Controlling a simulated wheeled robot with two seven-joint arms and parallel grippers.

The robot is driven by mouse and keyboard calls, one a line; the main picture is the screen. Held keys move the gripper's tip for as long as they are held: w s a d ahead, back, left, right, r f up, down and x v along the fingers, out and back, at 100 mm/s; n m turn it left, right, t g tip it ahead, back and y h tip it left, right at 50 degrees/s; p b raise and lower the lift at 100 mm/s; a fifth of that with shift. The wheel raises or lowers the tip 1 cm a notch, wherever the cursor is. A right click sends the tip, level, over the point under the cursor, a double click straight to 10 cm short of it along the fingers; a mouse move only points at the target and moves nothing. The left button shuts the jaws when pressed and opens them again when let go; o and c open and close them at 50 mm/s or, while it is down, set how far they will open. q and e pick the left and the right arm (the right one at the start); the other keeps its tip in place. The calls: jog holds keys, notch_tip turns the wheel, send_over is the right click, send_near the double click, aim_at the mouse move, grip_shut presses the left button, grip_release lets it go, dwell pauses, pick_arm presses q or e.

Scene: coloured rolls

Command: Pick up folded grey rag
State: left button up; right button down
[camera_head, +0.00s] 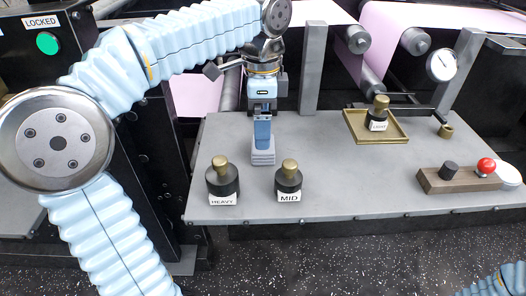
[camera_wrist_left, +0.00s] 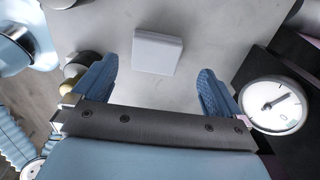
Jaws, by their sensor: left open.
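The folded grey rag (camera_head: 263,157) is a small pale grey block on the grey table, behind the HEAVY and MID weights. In the left wrist view the rag (camera_wrist_left: 157,51) lies ahead of the fingertips, near the middle of the gap between them. My left gripper (camera_head: 262,138) points down just above or behind the rag and partly covers it in the head view. In the left wrist view the left gripper (camera_wrist_left: 158,68) is open, with nothing between its blue fingers. Whether a finger touches the rag cannot be told. My right gripper is out of view.
The HEAVY weight (camera_head: 222,182) and MID weight (camera_head: 288,180) stand near the front edge. The LIGHT weight (camera_head: 378,118) stands in a brass tray (camera_head: 398,136). A wooden block (camera_head: 442,181) with knobs is at the right. Rollers and a gauge (camera_head: 441,66) are behind.

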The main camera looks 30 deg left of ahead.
pick_arm(q)
jog(key=f, duration=0.2)
jog(key=f+b, duration=0.1)
jog(key=f, duration=0.2)
jog(key=shift+s+d+f, duration=0.2)
jog(key=shift+s+f, duration=0.05)
jog(key=shift+f, duration=0.15)
jog(key=c, duration=1)
jog(key=shift+o, duration=0.2)
jog(key=shift+r, duration=0.5)
notch_tip(320, 180, up, 3)
jog(key=shift+f+p, duration=0.15)
jog(key=shift+p, duration=0.25)
jog(key=s+a+r, duration=0.4)
jog(key=s+r, duration=0.5)
jog(key=s, duration=0.4)
jog(key=shift+s+r+p, duration=0.2)
jog(key=shift+p, duration=0.1)
